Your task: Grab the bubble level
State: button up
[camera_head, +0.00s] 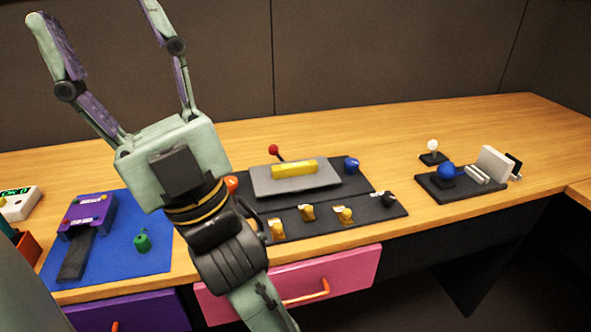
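A yellow bar (295,168), which looks like the bubble level, lies on a raised grey plate (268,188) on the black panel in the middle of the desk. Its fine details are too small to make out. My gripper (93,10) is raised at the upper left with its fingers pointing up and spread wide apart. It is open and empty, well apart from the yellow bar. The tip of its right finger is cut off by the top edge.
A red-knobbed lever (273,149), a blue knob (351,164) and several yellow switches (343,214) surround the plate. A blue mat (150,262) with a purple device (88,212) lies left. A trackball panel (434,186) stands right. A wall (380,60) closes the back.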

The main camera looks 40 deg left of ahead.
aim_at(294, 169)
jog(key=l+u, duration=0.1)
jog(key=u, duration=1.1)
jog(key=l+u, duration=0.6)
jog(key=u, duration=0.15)
jog(key=l+u, duration=0.25)
jog(key=u, duration=0.15)
jog(key=k+l+u, duration=0.25)
jog(key=l, duration=0.25)
jog(key=k+l+u, duration=0.25)
jog(key=k+l, duration=0.1)
jog(key=l, duration=0.4)
jog(key=k+l, duration=0.1)
jog(key=l, duration=0.35)
jog(key=i, duration=0.15)
